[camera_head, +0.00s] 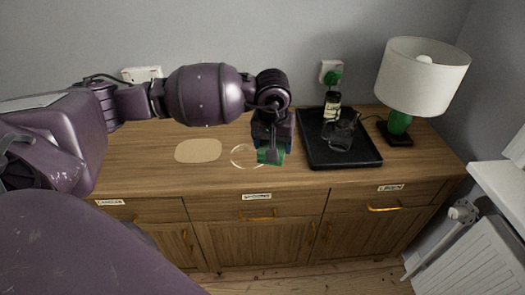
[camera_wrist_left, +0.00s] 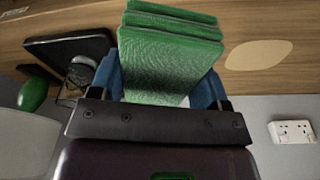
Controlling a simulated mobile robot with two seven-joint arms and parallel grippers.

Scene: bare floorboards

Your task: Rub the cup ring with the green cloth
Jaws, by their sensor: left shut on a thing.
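The green cloth (camera_head: 270,155) is folded and held in my left gripper (camera_head: 271,150), which points down at the sideboard top. In the left wrist view the cloth (camera_wrist_left: 170,55) fills the space between the two blue fingers and hides the surface behind it. The cup ring (camera_head: 240,157) is a pale circle on the wood, just left of the cloth, and its right edge runs up to or behind the cloth. I cannot tell whether the cloth touches the wood. My right gripper is not in view.
A black tray (camera_head: 318,158) with a bottle (camera_head: 332,104) and a glass jug (camera_head: 343,130) stands right of my left gripper. A lamp (camera_head: 422,75) with a green base is further right. A pale oval patch (camera_head: 198,150) lies left of the ring. The sideboard (camera_head: 440,160) has labelled drawers.

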